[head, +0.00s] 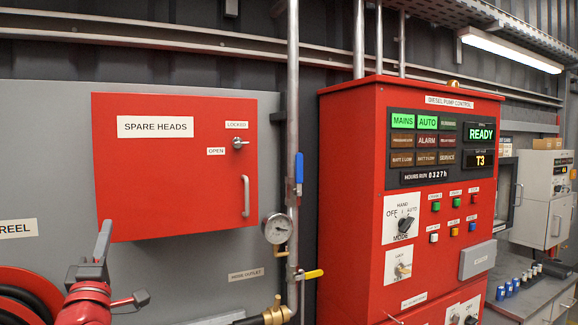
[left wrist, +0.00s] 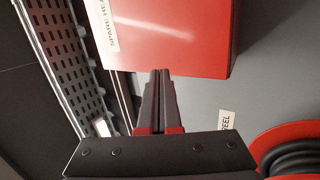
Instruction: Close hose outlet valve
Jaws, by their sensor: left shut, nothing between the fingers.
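A valve with a yellow lever (head: 312,274) sits low on the vertical pipe (head: 292,100). Its lever points right, across the pipe. A plate reading HOSE OUTLET (head: 246,275) is on the grey panel to its left, and a brass fitting (head: 275,313) is below. Higher on the pipe a blue lever (head: 299,168) stands upright, along the pipe. My left gripper (head: 104,228) is shut and empty, fingers up, well left of the valve and below the red cabinet. In the left wrist view its fingertips (left wrist: 160,72) overlap the cabinet's edge; contact cannot be told. My right gripper is not in view.
The red SPARE HEADS cabinet (head: 172,190) juts from the panel. A round gauge (head: 277,228) is on the pipe between the levers. The red pump control cabinet (head: 345,200) stands just right of the pipe. A red hose reel (head: 25,290) is at the lower left.

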